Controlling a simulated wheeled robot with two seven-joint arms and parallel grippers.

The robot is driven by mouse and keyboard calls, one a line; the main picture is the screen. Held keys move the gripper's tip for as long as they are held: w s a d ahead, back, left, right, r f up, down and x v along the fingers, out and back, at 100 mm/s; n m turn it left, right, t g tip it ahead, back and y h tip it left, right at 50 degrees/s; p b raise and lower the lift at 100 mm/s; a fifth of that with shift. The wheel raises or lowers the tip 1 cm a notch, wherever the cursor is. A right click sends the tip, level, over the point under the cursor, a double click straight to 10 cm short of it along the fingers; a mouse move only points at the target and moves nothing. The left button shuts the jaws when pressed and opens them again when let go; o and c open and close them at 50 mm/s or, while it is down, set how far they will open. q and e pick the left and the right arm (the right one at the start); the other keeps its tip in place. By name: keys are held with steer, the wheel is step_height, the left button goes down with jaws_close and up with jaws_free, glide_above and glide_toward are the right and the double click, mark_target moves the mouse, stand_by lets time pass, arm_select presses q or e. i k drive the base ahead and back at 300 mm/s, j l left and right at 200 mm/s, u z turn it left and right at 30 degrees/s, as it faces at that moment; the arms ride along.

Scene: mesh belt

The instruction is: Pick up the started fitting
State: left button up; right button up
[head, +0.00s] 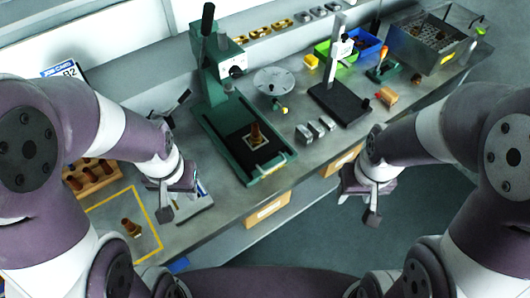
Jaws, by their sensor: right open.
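A brown fitting (132,228) stands inside the yellow-outlined area at the front left of the bench. Another brown fitting (256,136) stands on a light square plate on the bed of the green press (222,110). I cannot tell from their looks which is the started one. My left gripper (168,207) hangs to the right of the outlined fitting, apart from it; its jaw gap is not clear. My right gripper (360,208) is open and empty, in front of the bench edge and far from both fittings.
A wooden rack (92,178) with several brown parts stands at the left. A black-based stand (340,104), green bin (336,58), blue bin (366,46) and metal basket (428,48) fill the right. Grey blocks (316,130) lie beside the press.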

mark_target(254, 141)
steer(key=i+l+u, duration=0.15)
steer(key=i+l, duration=0.3)
steer(key=i+u, duration=0.1)
steer(key=u, duration=1.4)
